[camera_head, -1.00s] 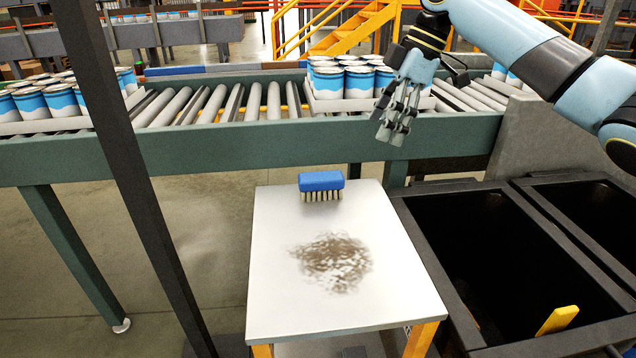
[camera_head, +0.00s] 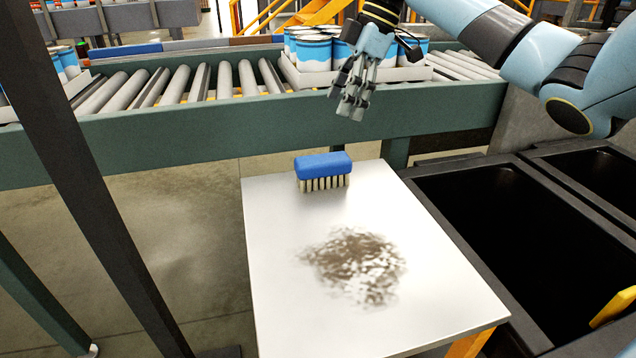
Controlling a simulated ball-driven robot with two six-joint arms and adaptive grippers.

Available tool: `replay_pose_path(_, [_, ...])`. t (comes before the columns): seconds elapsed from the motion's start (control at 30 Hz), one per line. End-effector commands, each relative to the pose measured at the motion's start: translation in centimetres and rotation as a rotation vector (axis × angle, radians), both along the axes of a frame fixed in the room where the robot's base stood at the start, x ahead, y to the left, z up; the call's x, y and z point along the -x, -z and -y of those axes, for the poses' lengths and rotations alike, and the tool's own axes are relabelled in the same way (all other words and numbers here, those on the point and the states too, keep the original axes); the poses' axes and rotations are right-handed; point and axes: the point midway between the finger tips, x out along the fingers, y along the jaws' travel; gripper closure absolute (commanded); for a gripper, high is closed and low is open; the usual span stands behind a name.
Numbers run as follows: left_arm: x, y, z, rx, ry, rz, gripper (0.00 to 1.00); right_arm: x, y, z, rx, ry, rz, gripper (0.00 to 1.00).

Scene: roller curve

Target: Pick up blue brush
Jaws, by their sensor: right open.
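The blue brush (camera_head: 322,166) stands bristles down near the far edge of a white table (camera_head: 290,290). Its pale bristles touch the tabletop. My right gripper (camera_head: 349,108) hangs above and beyond the brush, a little to its right, in front of the roller conveyor. Its fingers point down, open and empty, apart from the brush. A brown dirt patch (camera_head: 355,265) lies on the table, nearer than the brush. My left gripper is not in view.
A green-framed roller conveyor (camera_head: 230,135) runs behind the table, carrying a tray of blue and white cans (camera_head: 313,52). Dark open bins (camera_head: 490,230) stand at the right. A dark post (camera_head: 75,180) crosses the left side. The tabletop around the brush is clear.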

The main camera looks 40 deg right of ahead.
Motion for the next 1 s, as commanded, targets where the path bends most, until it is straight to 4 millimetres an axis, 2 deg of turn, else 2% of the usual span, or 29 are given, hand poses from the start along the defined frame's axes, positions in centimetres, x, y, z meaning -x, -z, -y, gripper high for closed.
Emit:
replay_pose_path(0.03, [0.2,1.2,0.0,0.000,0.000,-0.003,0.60,0.0,1.4,0.0,0.000,0.000,-0.004,0.25])
replay_pose_path(0.2, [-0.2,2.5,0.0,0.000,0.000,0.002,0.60,0.0,3.2,-0.1,-0.001,0.000,-0.009,0.25])
replay_pose_path(0.47, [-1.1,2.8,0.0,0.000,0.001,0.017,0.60,-0.7,6.8,-1.6,-0.002,0.000,-0.008,0.25])
replay_pose_path(0.73, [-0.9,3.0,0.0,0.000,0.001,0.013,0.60,-0.9,8.6,-2.3,-0.001,-0.001,-0.010,0.25])
replay_pose_path(1.0, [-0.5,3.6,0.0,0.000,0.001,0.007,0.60,-1.1,12.3,-4.0,-0.001,0.000,-0.009,0.25])
